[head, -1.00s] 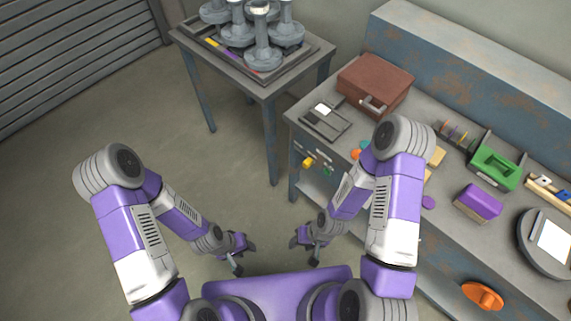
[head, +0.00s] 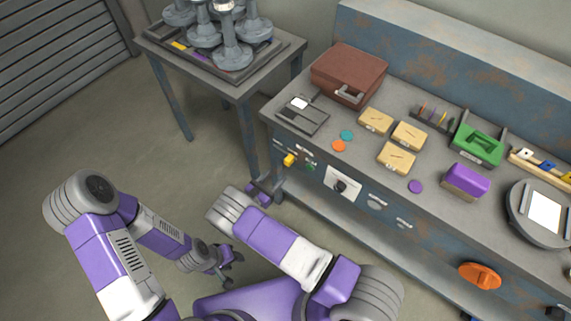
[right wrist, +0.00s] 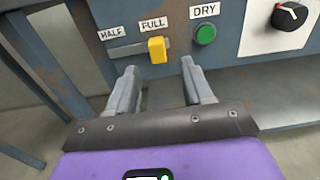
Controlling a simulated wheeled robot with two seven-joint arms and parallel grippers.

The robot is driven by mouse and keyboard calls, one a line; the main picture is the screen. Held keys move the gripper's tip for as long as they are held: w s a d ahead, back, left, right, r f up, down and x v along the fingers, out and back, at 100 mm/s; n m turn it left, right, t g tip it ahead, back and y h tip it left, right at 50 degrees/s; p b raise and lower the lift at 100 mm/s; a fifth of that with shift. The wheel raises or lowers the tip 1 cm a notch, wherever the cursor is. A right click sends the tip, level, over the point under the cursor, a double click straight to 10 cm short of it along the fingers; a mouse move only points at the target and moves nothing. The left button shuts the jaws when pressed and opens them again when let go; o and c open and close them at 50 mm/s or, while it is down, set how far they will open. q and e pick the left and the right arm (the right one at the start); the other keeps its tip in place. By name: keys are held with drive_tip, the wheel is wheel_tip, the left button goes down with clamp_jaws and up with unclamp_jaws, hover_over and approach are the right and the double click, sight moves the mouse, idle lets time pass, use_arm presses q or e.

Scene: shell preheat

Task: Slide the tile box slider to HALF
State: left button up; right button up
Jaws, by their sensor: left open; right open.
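The yellow tile box slider (head: 289,159) is on the front face of the blue bench. In the right wrist view the slider (right wrist: 157,50) sits at the right end of its slot, under the FULL label (right wrist: 154,24). The HALF label (right wrist: 111,33) is to its left. My right gripper (right wrist: 160,74) is open and empty, pointing at the panel, with the slider just beyond and between its fingertips. In the head view my right gripper (head: 262,192) is low before the bench's left end. My left gripper (head: 229,270) is open and empty above the floor.
A green DRY button (right wrist: 205,34) is just right of the slider, and a black dial (right wrist: 290,15) on a white plate is further right. A side table (head: 230,85) with grey weights stands left of the bench. The floor before the bench is clear.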

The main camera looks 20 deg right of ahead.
sight(286, 162)
drive_tip(key=b+x, duration=0.1)
drive_tip(key=x, duration=0.6)
drive_tip(key=shift+w+r, duration=0.2)
drive_tip(key=shift+w, duration=0.1)
drive_tip(key=shift+c, duration=0.5)
clamp_jaws()
